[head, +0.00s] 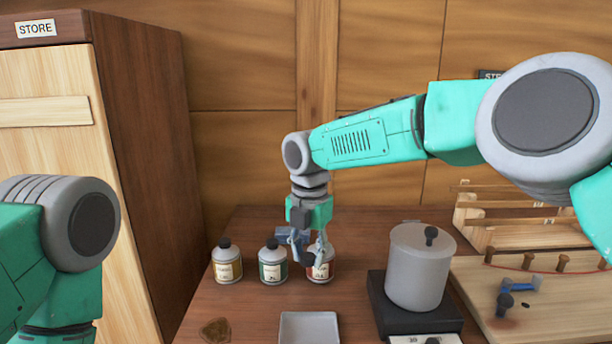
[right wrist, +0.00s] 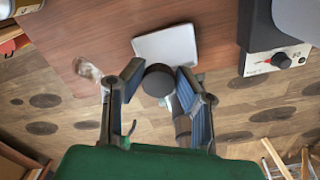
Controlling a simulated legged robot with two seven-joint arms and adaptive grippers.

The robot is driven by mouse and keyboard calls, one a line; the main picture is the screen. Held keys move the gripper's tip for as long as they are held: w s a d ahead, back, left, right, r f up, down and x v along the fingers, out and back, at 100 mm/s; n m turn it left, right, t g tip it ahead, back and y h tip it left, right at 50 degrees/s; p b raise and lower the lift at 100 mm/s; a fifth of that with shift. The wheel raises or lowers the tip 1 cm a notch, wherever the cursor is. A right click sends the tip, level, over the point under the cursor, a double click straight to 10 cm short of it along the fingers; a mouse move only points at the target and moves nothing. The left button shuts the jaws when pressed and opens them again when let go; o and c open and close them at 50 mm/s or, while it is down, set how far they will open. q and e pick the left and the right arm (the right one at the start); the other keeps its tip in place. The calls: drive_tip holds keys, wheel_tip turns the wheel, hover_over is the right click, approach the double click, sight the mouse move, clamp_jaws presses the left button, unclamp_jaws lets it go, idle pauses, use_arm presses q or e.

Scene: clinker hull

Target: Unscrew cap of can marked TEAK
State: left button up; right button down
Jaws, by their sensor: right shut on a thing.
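Three cans with dark caps stand in a row on the brown table: a yellow-labelled can (head: 227,264), a green-labelled can (head: 273,264) and a red-labelled can (head: 321,267). Their lettering is too small to read, so I cannot tell which says TEAK. My right gripper (head: 309,254) points down over the red-labelled can and partly hides it. In the right wrist view its blue-padded fingers are shut on the round dark cap (right wrist: 158,79). The can body is mostly hidden there. My left arm shows at the left edge, its gripper out of view.
A pale tray (head: 309,328) lies in front of the cans. A lidded grey pot (head: 417,270) stands on a dark hotplate (head: 400,318) to the right. A brown stain (head: 215,331) marks the table's front left. A wooden rack (head: 515,220) and a board with a blue tool (head: 517,288) are farther right.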

drive_tip(key=s+d+f+m, duration=0.3)
drive_tip(key=m, duration=0.2)
drive_tip(key=s+d+f+m, duration=0.3)
drive_tip(key=m, duration=0.2)
drive_tip(key=s+d+f+m, duration=0.3)
drive_tip(key=d+m, duration=0.1)
drive_tip(key=m, duration=0.1)
drive_tip(key=shift+s+d+f, duration=0.1)
drive_tip(key=shift+s+f, duration=0.05)
drive_tip(key=shift+s, duration=0.1)
drive_tip(key=s+d+f+m+b, duration=0.3)
drive_tip(key=s+d+f+m, duration=0.3)
drive_tip(key=s+d+m, duration=0.6)
drive_tip(key=m, duration=0.3)
drive_tip(key=shift+s+d+m, duration=0.15)
drive_tip(key=shift+d+m, duration=0.15)
